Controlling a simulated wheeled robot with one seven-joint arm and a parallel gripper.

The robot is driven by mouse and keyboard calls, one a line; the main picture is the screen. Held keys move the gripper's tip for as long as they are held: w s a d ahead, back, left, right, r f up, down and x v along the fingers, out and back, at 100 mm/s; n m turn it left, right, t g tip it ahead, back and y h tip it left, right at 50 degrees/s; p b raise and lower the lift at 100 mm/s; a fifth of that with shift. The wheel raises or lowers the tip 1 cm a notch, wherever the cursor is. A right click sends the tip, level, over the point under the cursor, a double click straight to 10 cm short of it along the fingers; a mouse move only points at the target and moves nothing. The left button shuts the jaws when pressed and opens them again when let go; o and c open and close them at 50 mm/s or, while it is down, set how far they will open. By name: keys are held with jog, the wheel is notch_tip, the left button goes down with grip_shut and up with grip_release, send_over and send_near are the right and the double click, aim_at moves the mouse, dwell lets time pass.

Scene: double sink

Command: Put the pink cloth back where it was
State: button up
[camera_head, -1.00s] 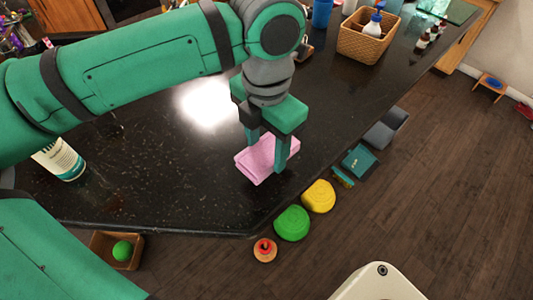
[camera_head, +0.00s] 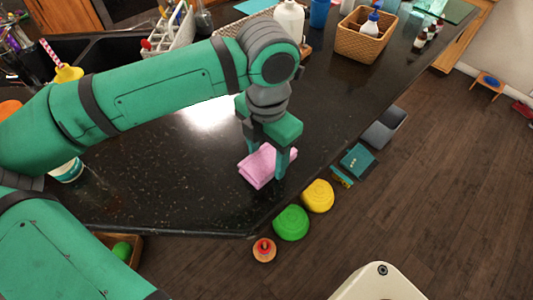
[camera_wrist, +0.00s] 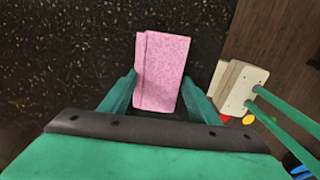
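The pink cloth (camera_head: 259,170) is a folded, flat pad at the front right edge of the dark speckled counter (camera_head: 160,190). My gripper (camera_head: 266,160) points down over it with one finger on each side. In the wrist view the cloth (camera_wrist: 163,70) lies between the fingertips (camera_wrist: 161,77), which meet its left and right edges, so my gripper appears shut on it. The cloth is at or just above the counter top; I cannot tell whether it touches. My near finger hides part of it in the head view.
Green (camera_head: 291,222) and yellow (camera_head: 318,196) round things stand beyond the counter's right edge, near a teal box (camera_head: 357,161). A wicker basket (camera_head: 366,40) and a white bottle (camera_head: 288,18) stand at the back. The counter left of the cloth is clear.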

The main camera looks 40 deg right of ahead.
aim_at(266, 160)
jog(key=shift+o, duration=0.9)
notch_tip(266, 160, up, 12)
jog(key=shift+r, duration=0.2)
jog(key=shift+s, duration=0.15)
